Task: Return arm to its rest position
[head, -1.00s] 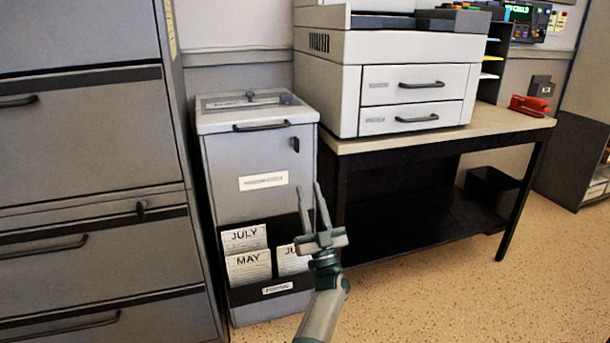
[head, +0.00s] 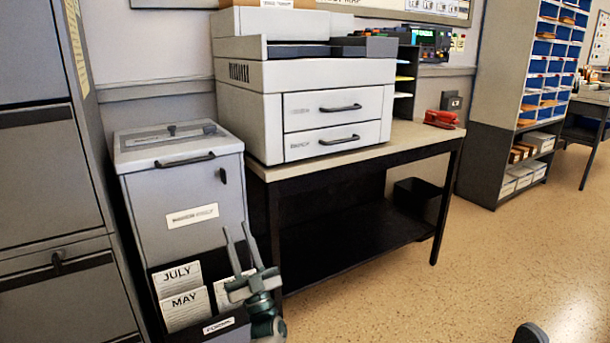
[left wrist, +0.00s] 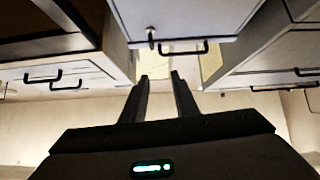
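My left arm comes up from the bottom edge in the head view. Its gripper (head: 238,228) points upward in front of the grey forms bin (head: 180,185), over the side of its card pocket. The two fingers stand apart with nothing between them. In the left wrist view the gripper (left wrist: 159,76) also shows two separated, empty fingers. My right gripper is not seen; a small dark rounded piece at the bottom edge of the head view cannot be identified.
Cards marked JULY (head: 178,281) and MAY (head: 186,307) sit in the pocket. A grey cabinet (head: 45,190) stands left. A printer (head: 330,75) and red stapler (head: 440,119) are on the table (head: 400,140). A pigeonhole shelf (head: 490,95) stands beyond. Floor (head: 450,290) at lower right is open.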

